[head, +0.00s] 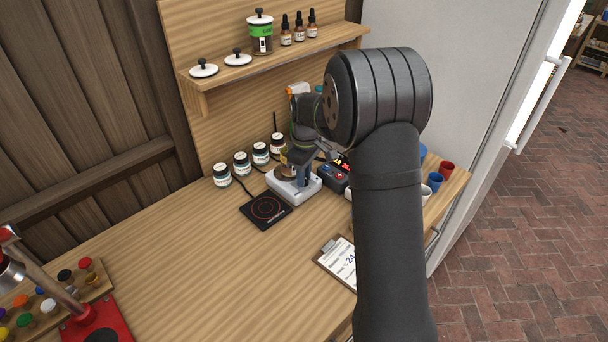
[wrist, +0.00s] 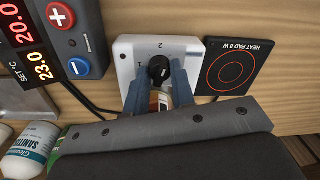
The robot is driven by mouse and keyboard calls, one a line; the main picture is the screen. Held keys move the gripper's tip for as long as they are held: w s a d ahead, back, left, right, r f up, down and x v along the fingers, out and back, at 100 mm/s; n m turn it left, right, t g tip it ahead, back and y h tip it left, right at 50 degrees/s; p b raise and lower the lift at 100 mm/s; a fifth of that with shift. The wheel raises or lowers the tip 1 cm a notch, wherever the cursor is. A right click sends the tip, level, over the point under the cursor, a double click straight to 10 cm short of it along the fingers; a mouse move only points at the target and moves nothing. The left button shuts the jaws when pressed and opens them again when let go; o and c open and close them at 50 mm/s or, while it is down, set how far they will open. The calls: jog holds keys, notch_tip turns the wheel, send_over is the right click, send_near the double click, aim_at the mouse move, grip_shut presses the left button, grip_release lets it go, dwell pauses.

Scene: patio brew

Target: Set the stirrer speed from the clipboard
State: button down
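The white stirrer (head: 281,187) stands on the bench against the back panel. In the wrist view the stirrer (wrist: 128,60) shows its black knob (wrist: 158,71) with a light pointer mark and a "2" printed on the far side; the other marks are too small to read surely. My gripper (wrist: 158,78) is over the stirrer, its two blue fingers apart on either side of the knob, with a small gap visible. In the head view my gripper (head: 296,172) is partly hidden by my arm. The clipboard (head: 328,256) lies at the front edge, its sheet partly covered by my arm; "24" is readable.
A black heat pad (wrist: 234,67) lies beside the stirrer. A controller (wrist: 62,40) with red plus and blue minus buttons reads 20.0 and set 23.0. Several jars (head: 241,163) stand behind. Cups (head: 435,181) stand at the right. The bench's left middle is clear.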

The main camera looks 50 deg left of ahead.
jog(key=shift+m, duration=0.4)
jog(key=m, duration=0.5)
jog(key=shift+m, duration=0.4)
jog(key=m, duration=0.3)
jog(key=shift+d+y, duration=0.1)
jog(key=shift+y, duration=0.2)
jog(key=shift+m, duration=2)
jog(key=c, duration=1.2)
grip_release()
